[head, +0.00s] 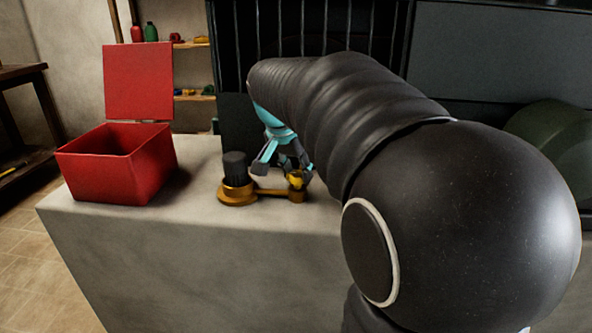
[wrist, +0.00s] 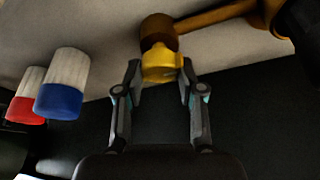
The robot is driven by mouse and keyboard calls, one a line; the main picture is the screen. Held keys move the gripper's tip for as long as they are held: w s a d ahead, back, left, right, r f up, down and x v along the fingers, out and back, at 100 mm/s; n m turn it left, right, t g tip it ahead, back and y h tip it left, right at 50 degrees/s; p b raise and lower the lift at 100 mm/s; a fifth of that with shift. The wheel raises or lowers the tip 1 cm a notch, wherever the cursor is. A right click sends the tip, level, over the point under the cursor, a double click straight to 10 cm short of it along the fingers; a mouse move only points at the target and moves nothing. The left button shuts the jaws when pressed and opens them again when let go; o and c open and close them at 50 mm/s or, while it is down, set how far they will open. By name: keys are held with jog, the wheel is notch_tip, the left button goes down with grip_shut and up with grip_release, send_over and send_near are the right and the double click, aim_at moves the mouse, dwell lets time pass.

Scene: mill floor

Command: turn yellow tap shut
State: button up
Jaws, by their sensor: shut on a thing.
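The yellow tap (wrist: 160,66) sits at the end of a brass pipe (wrist: 215,14) in the wrist view. In the head view the tap (head: 296,180) is partly hidden by my gripper's fingers. My gripper (wrist: 161,82) has one finger on each side of the yellow tap and is shut on it. In the head view my gripper (head: 284,160) reaches down to the tap from above and behind, with my arm covering much of the right side.
A dark cylinder (head: 235,167) stands on the brass base (head: 238,194) left of the tap. An open red box (head: 110,178) is on the counter (head: 190,225) farther left. Blue-ended (wrist: 63,85) and red-ended (wrist: 27,97) pale cylinders show in the wrist view. Dark bars (head: 290,28) rise behind.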

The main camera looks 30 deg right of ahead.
jog(key=shift+f, duration=0.1)
jog(key=o, duration=1.1)
jog(key=shift+a, duration=0.1)
jog(key=v, duration=1.2)
jog(key=shift+w, duration=0.1)
